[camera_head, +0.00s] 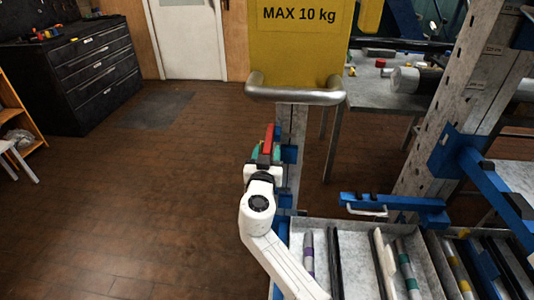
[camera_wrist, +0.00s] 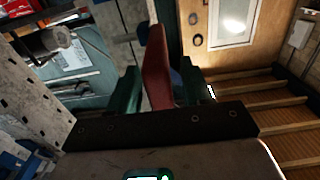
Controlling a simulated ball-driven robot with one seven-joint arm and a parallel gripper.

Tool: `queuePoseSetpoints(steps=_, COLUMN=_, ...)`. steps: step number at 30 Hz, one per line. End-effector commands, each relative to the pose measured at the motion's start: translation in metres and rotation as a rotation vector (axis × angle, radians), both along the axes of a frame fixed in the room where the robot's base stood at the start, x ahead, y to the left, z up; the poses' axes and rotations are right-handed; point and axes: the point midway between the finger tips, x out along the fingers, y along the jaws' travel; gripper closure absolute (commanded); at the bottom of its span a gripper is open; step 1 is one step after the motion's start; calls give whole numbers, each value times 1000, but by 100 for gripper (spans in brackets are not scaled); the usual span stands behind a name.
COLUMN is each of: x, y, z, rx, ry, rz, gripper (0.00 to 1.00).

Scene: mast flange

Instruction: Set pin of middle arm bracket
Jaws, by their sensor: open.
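My gripper (camera_head: 266,156), with green fingers, is in front of a narrow grey post (camera_head: 293,125) in the head view. In the wrist view, my gripper (camera_wrist: 158,92) has its fingers apart on either side of a flat red piece (camera_wrist: 156,62). The red piece (camera_head: 268,139) stands up between the fingers in the head view; I cannot tell whether it is the pin or what it is fixed to. Blue brackets, one higher (camera_head: 289,154) and one lower (camera_head: 285,201), sit on the post just right of my gripper. No pin hole is clear.
A yellow box (camera_head: 300,55) marked MAX 10 kg and a metal bar (camera_head: 296,94) are above. Trays of banded rods (camera_head: 308,255) lie below. A perforated upright (camera_head: 462,85) with blue arms (camera_head: 395,203) stands right.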

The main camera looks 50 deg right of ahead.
Motion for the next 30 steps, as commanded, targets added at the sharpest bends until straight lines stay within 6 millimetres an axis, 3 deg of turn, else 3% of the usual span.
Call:
queuePoseSetpoints(steps=3, x=0, y=0, z=0, rx=0, ry=0, rz=0, gripper=51)
queuePoseSetpoints(steps=18, x=0, y=0, z=0, rx=-1, ry=1, rz=0, gripper=99)
queuePoseSetpoints(steps=30, x=1, y=1, z=-1, rx=0, ry=0, rz=0, gripper=100)
